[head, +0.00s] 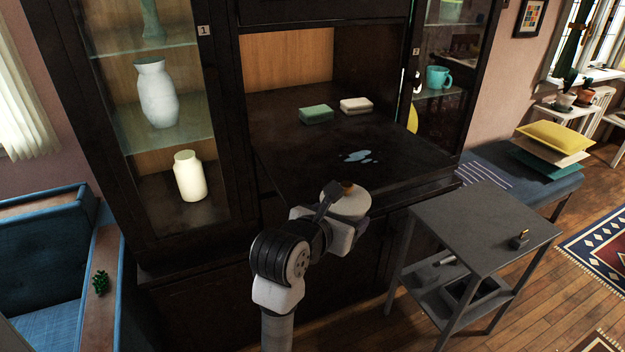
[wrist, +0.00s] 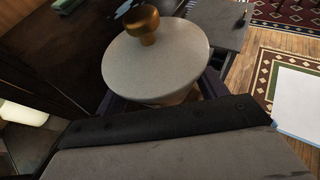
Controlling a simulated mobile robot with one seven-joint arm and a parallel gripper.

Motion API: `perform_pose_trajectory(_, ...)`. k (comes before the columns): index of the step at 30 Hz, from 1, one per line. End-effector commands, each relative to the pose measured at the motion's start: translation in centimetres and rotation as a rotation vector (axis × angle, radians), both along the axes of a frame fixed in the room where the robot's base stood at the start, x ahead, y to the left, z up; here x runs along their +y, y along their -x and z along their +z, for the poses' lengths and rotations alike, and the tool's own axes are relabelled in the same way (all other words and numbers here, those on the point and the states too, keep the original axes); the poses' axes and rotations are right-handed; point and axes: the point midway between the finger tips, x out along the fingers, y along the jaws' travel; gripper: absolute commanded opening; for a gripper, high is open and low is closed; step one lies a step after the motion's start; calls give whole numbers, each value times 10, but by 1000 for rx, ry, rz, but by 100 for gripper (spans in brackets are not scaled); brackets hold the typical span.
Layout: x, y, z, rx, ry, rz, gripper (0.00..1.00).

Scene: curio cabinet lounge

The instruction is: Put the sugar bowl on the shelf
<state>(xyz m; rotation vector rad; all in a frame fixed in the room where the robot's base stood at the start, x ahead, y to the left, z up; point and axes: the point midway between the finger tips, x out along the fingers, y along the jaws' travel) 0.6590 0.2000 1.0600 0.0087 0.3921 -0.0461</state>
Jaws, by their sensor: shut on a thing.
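The sugar bowl is pale with a round lid and a gold-brown knob. It shows in the head view (head: 346,203) and close up from above in the wrist view (wrist: 155,68). My gripper (head: 343,212) is shut on it, with a dark finger on either side below the lid in the wrist view. The bowl's lower body is mostly hidden. The gripper holds it in front of the cabinet's dark middle shelf (head: 320,155). Glass shelves stand behind glass at the left (head: 165,136) and right (head: 440,94).
A vase (head: 157,95) and cream jar (head: 190,177) stand left; a teal mug (head: 438,77) right. A grey side table (head: 480,228) stands right of my gripper.

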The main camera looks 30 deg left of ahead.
Motion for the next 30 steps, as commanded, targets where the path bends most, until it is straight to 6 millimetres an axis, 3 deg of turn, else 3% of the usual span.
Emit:
perform_pose_trajectory(11,-72,-26,-108,5,9,-91,3)
perform_pose_trajectory(20,-145,-52,-221,6,4,-184,3)
perform_pose_trajectory(25,-170,-63,-261,3,0,-217,3)
perform_pose_trajectory(30,-188,-71,-289,1,-1,-239,3)
